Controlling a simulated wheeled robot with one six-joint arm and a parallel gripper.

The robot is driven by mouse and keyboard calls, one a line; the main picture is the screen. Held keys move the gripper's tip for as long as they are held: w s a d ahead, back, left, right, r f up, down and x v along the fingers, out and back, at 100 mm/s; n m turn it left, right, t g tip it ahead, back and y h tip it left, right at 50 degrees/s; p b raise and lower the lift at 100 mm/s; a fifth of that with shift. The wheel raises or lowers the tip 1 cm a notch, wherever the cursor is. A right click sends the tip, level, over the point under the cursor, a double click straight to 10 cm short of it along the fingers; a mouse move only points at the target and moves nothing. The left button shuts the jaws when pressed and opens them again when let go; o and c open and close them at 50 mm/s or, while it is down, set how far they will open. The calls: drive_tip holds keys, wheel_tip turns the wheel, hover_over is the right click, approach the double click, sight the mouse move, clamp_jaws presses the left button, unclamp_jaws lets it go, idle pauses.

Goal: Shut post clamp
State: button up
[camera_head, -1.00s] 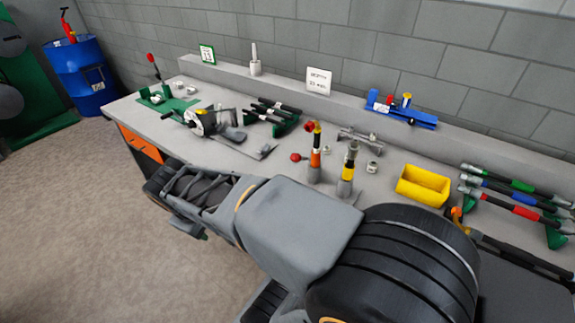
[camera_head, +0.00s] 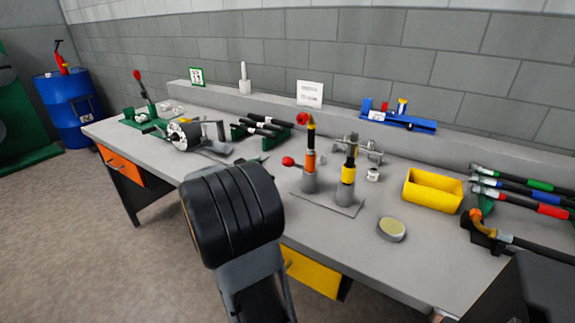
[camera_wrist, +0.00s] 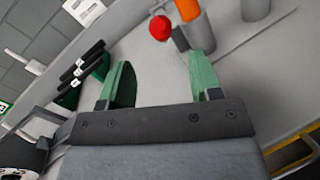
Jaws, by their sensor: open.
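The likely post clamp is two upright posts on a grey base plate (camera_head: 325,203). The left post (camera_head: 310,160) is orange with a black and yellow top and a grey foot. A red ball knob (camera_head: 288,161) sticks out at its left, and another red knob (camera_head: 303,118) shows at its top. The right post (camera_head: 347,173) is yellow and black. My gripper (camera_wrist: 160,80) is open and empty, with green fingers. In the wrist view the red knob (camera_wrist: 160,27) and orange post (camera_wrist: 190,10) lie just beyond the fingertips, apart from them. My arm hides most of the gripper in the head view.
A yellow bin (camera_head: 432,190) and a round tin (camera_head: 391,229) stand to the right. Black-handled tools in a green rack (camera_head: 262,127) lie to the left. A blue fixture (camera_head: 398,121) sits on the back ledge. The front right of the bench (camera_head: 440,250) is clear.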

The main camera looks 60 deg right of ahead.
sight(288, 161)
drive_tip(key=x, duration=0.9)
drive_tip(key=shift+s+d+b, duration=0.1)
drive_tip(key=shift+d+b, duration=0.2)
drive_tip(key=shift+d, duration=0.1)
drive_tip(key=shift+c, duration=0.5)
clamp_jaws()
drive_tip(key=shift+f, duration=0.15)
